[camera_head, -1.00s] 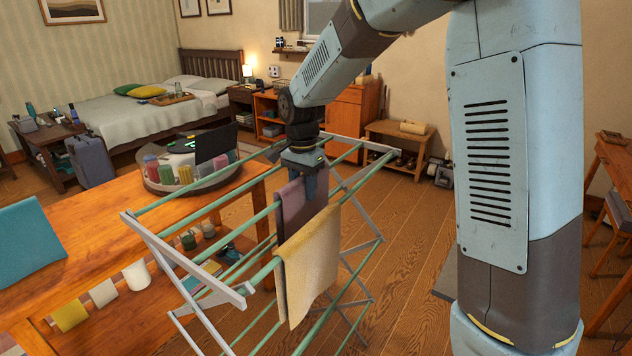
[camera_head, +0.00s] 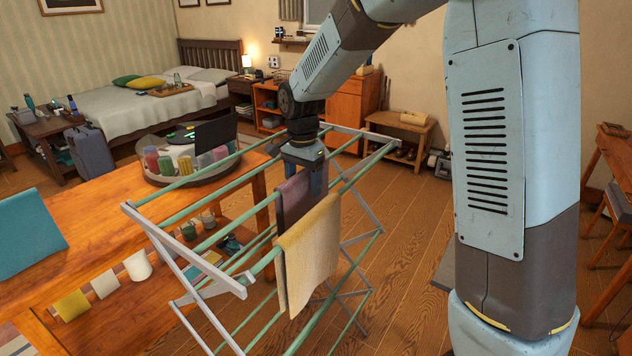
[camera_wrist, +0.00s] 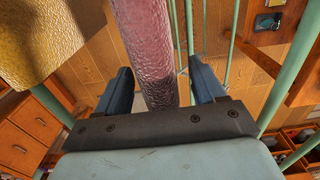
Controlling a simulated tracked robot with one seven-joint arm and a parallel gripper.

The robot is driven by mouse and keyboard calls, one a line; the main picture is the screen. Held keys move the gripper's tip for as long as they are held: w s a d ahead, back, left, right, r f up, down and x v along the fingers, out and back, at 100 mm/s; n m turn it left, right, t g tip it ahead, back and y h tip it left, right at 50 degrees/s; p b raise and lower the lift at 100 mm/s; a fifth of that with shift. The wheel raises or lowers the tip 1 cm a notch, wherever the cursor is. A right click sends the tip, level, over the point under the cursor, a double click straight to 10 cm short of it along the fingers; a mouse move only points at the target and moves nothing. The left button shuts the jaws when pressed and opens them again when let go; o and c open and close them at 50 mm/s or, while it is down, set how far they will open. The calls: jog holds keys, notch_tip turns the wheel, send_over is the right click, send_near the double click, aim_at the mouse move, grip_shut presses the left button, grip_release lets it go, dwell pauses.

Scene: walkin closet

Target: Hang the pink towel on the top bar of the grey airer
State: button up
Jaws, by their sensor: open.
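The pink towel (camera_head: 292,203) hangs as a dull mauve strip at the grey airer (camera_head: 212,282), just behind a yellow towel (camera_head: 308,255) that hides its lower part. I cannot tell for sure which green bar bears it. My gripper (camera_head: 312,185) points down at the pink towel's upper part. In the wrist view, the pink towel (camera_wrist: 145,45) passes between the two blue fingers of my open gripper (camera_wrist: 162,82), with gaps on both sides. The yellow towel (camera_wrist: 50,40) shows at the upper left there, close to the left finger.
A wooden table (camera_head: 95,215) stands at the airer's left, bearing a round tray (camera_head: 150,180) of coloured rolls and a teal item (camera_head: 28,238). A low bench (camera_head: 400,130) stands behind the airer.

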notch_tip(320, 180, up, 14)
jog(key=s+d+r+n+t, duration=0.3)
jog(key=s+d+r, duration=0.1)
jog(key=s+d, duration=0.8)
jog(key=s+d+f+n+t, duration=0.2)
jog(key=s+d+f+n, duration=0.1)
jog(key=s+d, duration=0.6)
jog(key=s+n, duration=0.1)
jog(key=s, duration=0.3)
jog(key=shift+s+d+n+t, duration=0.25)
jog(key=shift+d+n+t, duration=0.05)
jog(key=shift+d, duration=0.1)
dwell(0.9)
